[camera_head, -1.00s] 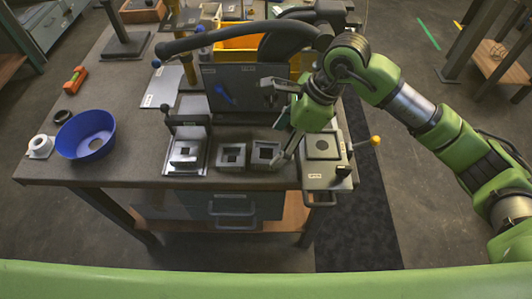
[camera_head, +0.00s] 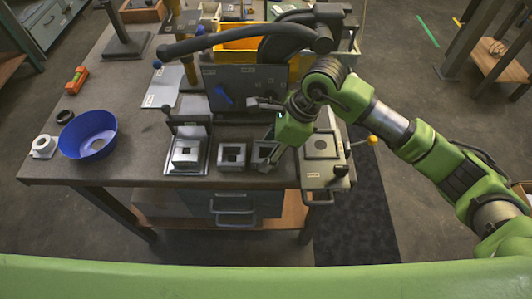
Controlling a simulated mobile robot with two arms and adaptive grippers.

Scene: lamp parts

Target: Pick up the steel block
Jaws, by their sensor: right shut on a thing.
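Grey steel blocks with square holes stand along the front edge of the bench: a middle block (camera_head: 232,156) and a right block (camera_head: 259,154). A similar square block (camera_head: 186,153) sits in a dark fixture to their left. My right gripper (camera_head: 270,152) reaches down from the right and is shut on the right block at its right side. The green gripper body and fingers cover part of that block, which looks still at bench level. My left gripper is not in view.
A blue bowl (camera_head: 88,136) and a white ring (camera_head: 43,146) lie at left. A plate fixture with a yellow-knobbed lever (camera_head: 372,140) stands close at right. An upright grey panel (camera_head: 240,88) and a yellow bin (camera_head: 240,38) stand behind. The bench front-left is clear.

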